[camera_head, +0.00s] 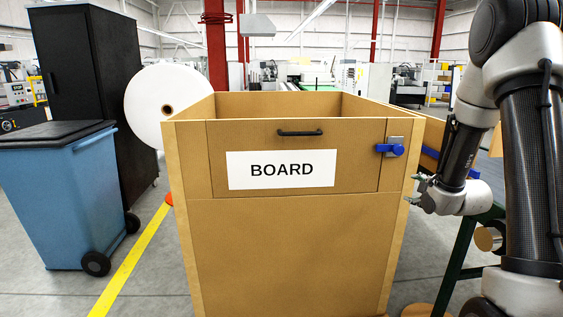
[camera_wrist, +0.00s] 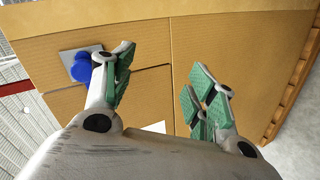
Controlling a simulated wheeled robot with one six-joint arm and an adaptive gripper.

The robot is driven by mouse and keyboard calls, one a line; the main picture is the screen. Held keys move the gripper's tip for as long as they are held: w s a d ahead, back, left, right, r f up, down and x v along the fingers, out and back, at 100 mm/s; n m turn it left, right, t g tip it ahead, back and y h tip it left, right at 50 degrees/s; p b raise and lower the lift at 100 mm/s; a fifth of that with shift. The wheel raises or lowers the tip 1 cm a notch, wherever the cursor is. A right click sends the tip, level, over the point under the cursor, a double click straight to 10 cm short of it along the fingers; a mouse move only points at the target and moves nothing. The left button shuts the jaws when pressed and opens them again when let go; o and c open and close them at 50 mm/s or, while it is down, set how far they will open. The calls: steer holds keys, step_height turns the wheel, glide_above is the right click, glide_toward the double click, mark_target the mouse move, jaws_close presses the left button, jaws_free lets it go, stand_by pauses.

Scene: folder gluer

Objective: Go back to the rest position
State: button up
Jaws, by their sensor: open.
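My gripper (camera_head: 422,189) is at the right in the head view, beside the right edge of a large cardboard-brown box labelled BOARD (camera_head: 281,170). In the wrist view my gripper (camera_wrist: 160,92) has its two green-padded fingers spread apart with nothing between them. The box front (camera_wrist: 225,45) fills much of the wrist view behind the fingers. A blue latch (camera_head: 390,149) on a grey plate sits at the right of the box's front flap. The latch (camera_wrist: 82,67) also shows in the wrist view, near the left finger and partly hidden by it.
A blue wheeled bin (camera_head: 65,200) with a black lid stands at the left, before a black cabinet (camera_head: 95,75). A white roll (camera_head: 160,85) is behind the box. A green-legged stand (camera_head: 460,265) is at the right. Floor with a yellow line (camera_head: 130,262) lies left of the box.

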steer(key=s+d+f+m+g+h, duration=0.1)
steer(key=s+f+m+g, duration=0.45)
steer(key=s, duration=0.25)
steer(key=s+a+r+m+g, duration=0.2)
steer(key=s+m+g, duration=0.2)
steer(key=s, duration=0.5)
steer(key=s+a+r+m, duration=0.1)
steer(key=s+a+r, duration=0.2)
steer(key=s+r, duration=0.3)
steer(key=s+a+r+m+y, duration=0.1)
steer(key=s+a+r, duration=0.3)
steer(key=s, duration=0.3)
steer(key=s+a+r+m, duration=0.2)
steer(key=s+a+r, duration=0.1)
steer(key=s+r, duration=0.4)
steer(key=shift+a+r, duration=0.25)
steer(key=shift+r, duration=0.1)
